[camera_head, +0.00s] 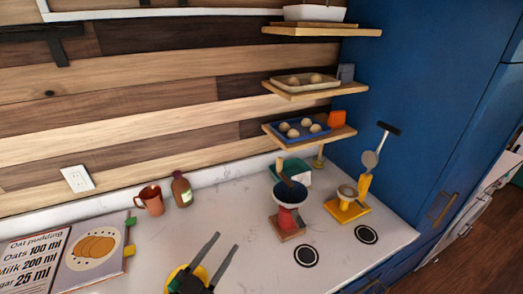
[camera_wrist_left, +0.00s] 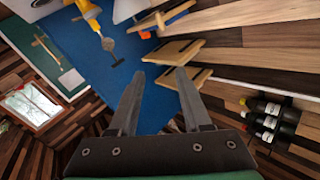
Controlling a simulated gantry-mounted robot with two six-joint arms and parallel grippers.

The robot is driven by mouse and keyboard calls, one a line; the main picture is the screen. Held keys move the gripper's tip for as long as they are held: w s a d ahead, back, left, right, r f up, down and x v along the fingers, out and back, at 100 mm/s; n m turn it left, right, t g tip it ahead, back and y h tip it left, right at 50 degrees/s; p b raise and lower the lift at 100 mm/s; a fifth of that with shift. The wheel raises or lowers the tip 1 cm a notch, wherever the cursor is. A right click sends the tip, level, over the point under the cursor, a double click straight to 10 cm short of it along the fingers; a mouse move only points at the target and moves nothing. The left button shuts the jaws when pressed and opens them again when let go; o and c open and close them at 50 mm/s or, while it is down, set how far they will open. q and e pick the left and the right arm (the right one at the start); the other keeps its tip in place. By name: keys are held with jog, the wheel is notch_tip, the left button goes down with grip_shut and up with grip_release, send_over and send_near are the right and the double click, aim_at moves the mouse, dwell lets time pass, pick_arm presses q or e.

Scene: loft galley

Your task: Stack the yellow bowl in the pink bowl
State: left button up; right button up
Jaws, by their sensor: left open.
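A yellow rounded thing (camera_head: 175,272), which looks like the yellow bowl, shows at the bottom edge of the head view. I cannot make out the pink bowl in either view. My right gripper is not in view.
A red mug (camera_head: 151,200) and a brown bottle (camera_head: 181,190) stand near the wall. An open cookbook (camera_head: 97,249) lies at left. A scale with a dark bowl (camera_head: 291,195) and a yellow-based device (camera_head: 348,205) stand at right. Shelves (camera_head: 310,134) hang above.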

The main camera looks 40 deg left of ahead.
pick_arm(q)
jog(key=w+d+r+t+h, duration=0.1)
jog(key=w+d+r+t, duration=0.15)
jog(key=r, duration=0.65)
jog(key=w+d+r+t+h, duration=0.1)
jog(key=w+d+r+t, duration=0.15)
jog(key=r, duration=0.65)
jog(key=s+d+r+t+h, duration=0.2)
jog(key=d+r, duration=0.2)
jog(key=r, duration=0.7)
jog(key=s+d+r+t+h, duration=0.2)
jog(key=d+r+h, duration=0.1)
jog(key=r, duration=0.7)
jog(key=shift+s+d+r+t, duration=0.4)
jog(key=shift+d, duration=0.15)
jog(key=shift+c, duration=0.7)
